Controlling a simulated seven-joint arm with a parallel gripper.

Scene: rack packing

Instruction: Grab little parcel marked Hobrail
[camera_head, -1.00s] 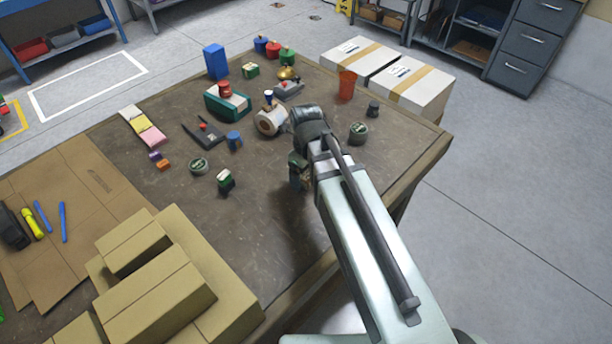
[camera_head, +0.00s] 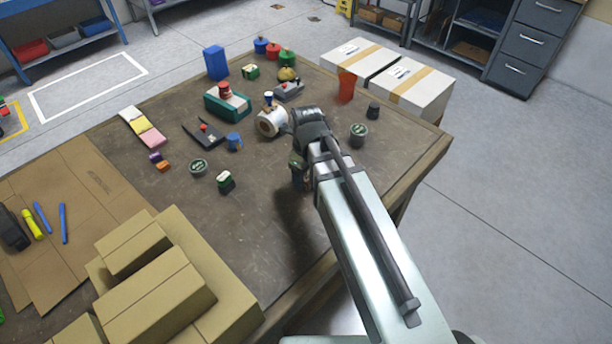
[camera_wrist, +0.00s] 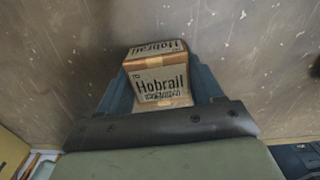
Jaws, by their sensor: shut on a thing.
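A small tan and grey parcel marked "Hobrail" (camera_wrist: 161,84) sits between the two fingers of my gripper (camera_wrist: 162,88) in the wrist view. The fingers are shut on its left and right sides, and its lettered faces show. In the head view my gripper (camera_head: 299,172) is over the right part of the brown table, pointing down, and my own arm largely hides the parcel there. I cannot tell clearly whether the parcel is touching the table.
A tape roll (camera_head: 271,123), a blue mug (camera_head: 234,141) and a round tin (camera_head: 358,134) stand near my gripper. Cardboard boxes (camera_head: 160,300) are stacked at the table's front left. Bare tabletop (camera_head: 265,215) lies left of my gripper.

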